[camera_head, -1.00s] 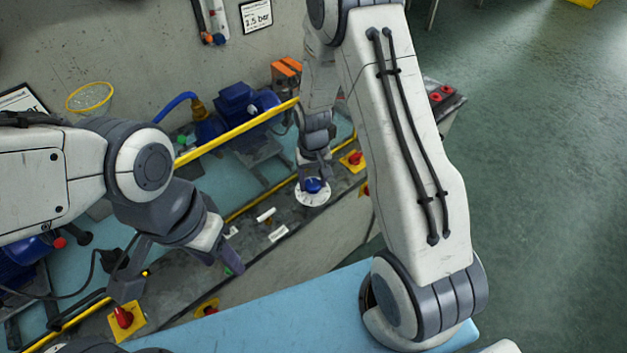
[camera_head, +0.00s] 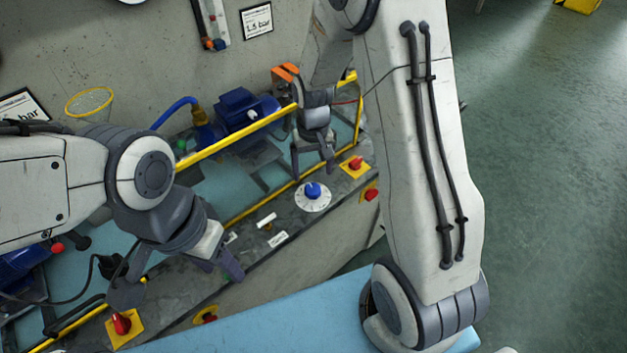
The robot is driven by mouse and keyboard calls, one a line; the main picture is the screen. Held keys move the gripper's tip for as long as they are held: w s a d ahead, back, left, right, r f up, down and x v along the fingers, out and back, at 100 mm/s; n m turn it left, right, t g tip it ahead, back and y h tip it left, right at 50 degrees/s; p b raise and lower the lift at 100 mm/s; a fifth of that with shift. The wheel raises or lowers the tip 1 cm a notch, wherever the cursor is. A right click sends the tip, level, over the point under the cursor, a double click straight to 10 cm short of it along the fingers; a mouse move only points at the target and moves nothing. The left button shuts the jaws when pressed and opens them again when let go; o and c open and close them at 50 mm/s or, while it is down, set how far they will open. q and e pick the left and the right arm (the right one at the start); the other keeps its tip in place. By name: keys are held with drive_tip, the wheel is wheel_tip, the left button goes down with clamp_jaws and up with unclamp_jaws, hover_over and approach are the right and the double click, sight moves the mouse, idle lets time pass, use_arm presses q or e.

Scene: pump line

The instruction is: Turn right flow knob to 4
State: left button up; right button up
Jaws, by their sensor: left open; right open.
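The right flow knob (camera_head: 313,190) is blue and sits on a white round dial (camera_head: 311,203) on the grey panel ledge. Its marks are too small to read, so I cannot tell its setting. My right gripper (camera_head: 313,178) is open, with its fingers pointing down just behind and above the knob, and holds nothing. The knob shows clear of the fingers. My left gripper (camera_head: 190,288) is open and empty over the left part of the ledge, well away from the knob.
Red switches on yellow plates stand right of the dial (camera_head: 355,163) and at the lower left (camera_head: 121,324). A yellow rail (camera_head: 235,138) runs in front of the blue pump (camera_head: 240,108). A white handle (camera_head: 267,219) lies left of the dial.

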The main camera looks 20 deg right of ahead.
drive_tip(key=shift+r, duration=1.7)
drive_tip(key=s+a+r+n, duration=0.4)
drive_tip(key=s+a+r, duration=0.3)
drive_tip(key=s+a, duration=0.35)
drive_tip(key=s+a+r+n, duration=0.1)
drive_tip(key=s+n, duration=0.1)
drive_tip(key=s, duration=0.4)
drive_tip(key=s+a+r+n+y, duration=0.1)
drive_tip(key=s+a+r+n, duration=0.1)
drive_tip(key=s, duration=0.5)
drive_tip(key=shift+r, duration=0.3)
drive_tip(key=shift+s, duration=0.1)
